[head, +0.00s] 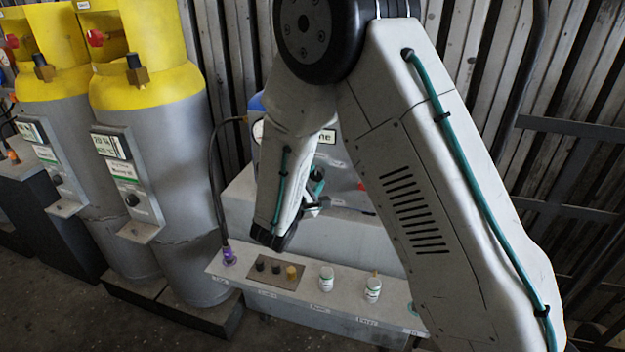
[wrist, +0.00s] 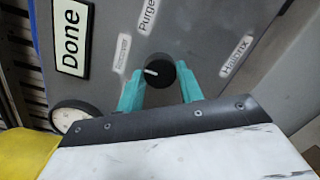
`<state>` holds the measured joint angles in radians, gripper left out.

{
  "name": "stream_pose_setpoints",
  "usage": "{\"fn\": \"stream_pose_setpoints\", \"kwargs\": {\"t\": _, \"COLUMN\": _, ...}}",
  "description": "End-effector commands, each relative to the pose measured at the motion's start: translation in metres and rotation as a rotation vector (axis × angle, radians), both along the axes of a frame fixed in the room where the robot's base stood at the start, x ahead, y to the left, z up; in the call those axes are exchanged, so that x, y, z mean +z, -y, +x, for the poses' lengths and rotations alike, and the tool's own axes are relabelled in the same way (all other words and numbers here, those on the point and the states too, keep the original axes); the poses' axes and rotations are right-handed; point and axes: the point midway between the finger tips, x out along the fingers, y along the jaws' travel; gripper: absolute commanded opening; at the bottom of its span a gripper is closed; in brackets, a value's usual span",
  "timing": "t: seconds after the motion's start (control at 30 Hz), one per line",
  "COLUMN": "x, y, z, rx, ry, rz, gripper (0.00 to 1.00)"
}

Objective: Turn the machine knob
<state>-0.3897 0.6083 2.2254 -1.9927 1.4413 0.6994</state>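The machine knob (wrist: 155,70) is round and black with a white pointer mark, in the wrist view. It sits on a grey panel (wrist: 205,30), and its mark points left. My gripper (wrist: 160,68) has two teal fingers, one on each side of the knob. The fingertips are very close to its sides; I cannot tell whether they press on it. In the head view my gripper (head: 316,190) is at the front of the grey machine (head: 240,195), partly behind my arm.
A "Done" label (wrist: 72,38), a "Purge" label (wrist: 146,17) and a round gauge (wrist: 72,115) are near the knob. A ledge (head: 345,270) below bears small knobs (head: 276,268) and white bottles (head: 326,279). Yellow-topped grey cylinders (head: 165,150) stand left.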

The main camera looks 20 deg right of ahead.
Motion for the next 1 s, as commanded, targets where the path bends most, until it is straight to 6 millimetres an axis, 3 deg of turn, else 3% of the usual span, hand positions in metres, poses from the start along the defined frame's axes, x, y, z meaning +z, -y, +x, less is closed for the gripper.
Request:
{"fn": "stream_pose_setpoints", "kwargs": {"t": 0.47, "x": -0.0006, "y": -0.0001, "z": -0.0002, "rx": 0.0, "ry": -0.082, "rz": -0.113, "gripper": 0.14}}
{"fn": "stream_pose_setpoints", "kwargs": {"t": 1.0, "x": -0.0019, "y": 0.0003, "z": -0.0003, "rx": 0.0, "ry": -0.369, "rz": -0.511, "gripper": 0.14}}
